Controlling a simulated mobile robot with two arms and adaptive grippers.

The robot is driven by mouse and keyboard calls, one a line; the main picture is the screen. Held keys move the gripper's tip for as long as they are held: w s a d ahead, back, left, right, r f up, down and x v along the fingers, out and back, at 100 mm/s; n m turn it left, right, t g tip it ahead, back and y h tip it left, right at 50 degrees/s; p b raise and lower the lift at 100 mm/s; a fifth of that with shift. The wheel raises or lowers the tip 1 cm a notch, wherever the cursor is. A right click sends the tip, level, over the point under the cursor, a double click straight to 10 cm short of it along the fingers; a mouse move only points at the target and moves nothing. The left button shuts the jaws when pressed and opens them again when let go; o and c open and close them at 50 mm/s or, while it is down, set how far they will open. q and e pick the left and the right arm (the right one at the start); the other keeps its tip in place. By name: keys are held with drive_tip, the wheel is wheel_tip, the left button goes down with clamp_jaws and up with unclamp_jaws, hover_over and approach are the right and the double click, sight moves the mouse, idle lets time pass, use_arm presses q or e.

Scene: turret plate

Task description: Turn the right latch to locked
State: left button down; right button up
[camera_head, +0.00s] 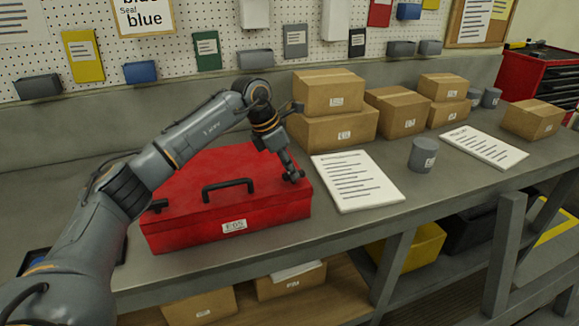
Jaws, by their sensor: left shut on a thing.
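A closed red toolbox (190,229) lies on the grey bench, with a black handle (228,187) on its lid and a white label on its front. A small dark left latch (159,205) shows at the lid's left front edge. My left gripper (293,176) reaches down over the box's right end and is shut at the right latch's place. The fingers hide most of the right latch, so its angle cannot be told. My right gripper is not in view.
Paper sheets (357,181) and a grey cylinder (423,155) lie right of the toolbox. Cardboard boxes (333,127) stand behind, near a pegboard wall with hanging bins. A dark tray edge shows at the bench's left. Bare bench runs along the front right.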

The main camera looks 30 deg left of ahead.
use_arm(q)
drive_tip(key=c, duration=1.3)
unclamp_jaws()
drive_tip(key=shift+d, duration=0.15)
drive_tip(key=v, duration=1.2)
drive_tip(key=shift+r, duration=0.15)
